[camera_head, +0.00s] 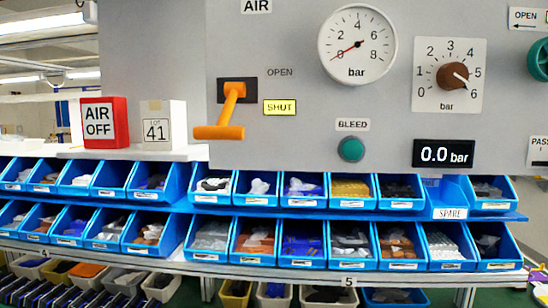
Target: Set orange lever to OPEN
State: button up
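The orange lever (228,112) sits on the left of the grey panel (310,140), under the AIR label. It comes out of a dark slot and its crossbar handle (219,132) hangs low, below the slot. To its right are a grey OPEN label (280,72) above and a yellow SHUT label (280,107) below. The lever is down, at or below the SHUT level. My gripper does not show in this view.
The panel also holds a pressure gauge (357,45) reading near 0, a brown rotary knob (453,76), a green BLEED button (351,149) and a 0.0 bar display (444,153). A red AIR OFF sign (104,122) stands left. Blue bins (303,204) line the shelves below.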

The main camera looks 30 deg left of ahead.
aim_at(232, 90)
jog(key=u, duration=1.65)
jog(key=k+j, duration=0.05)
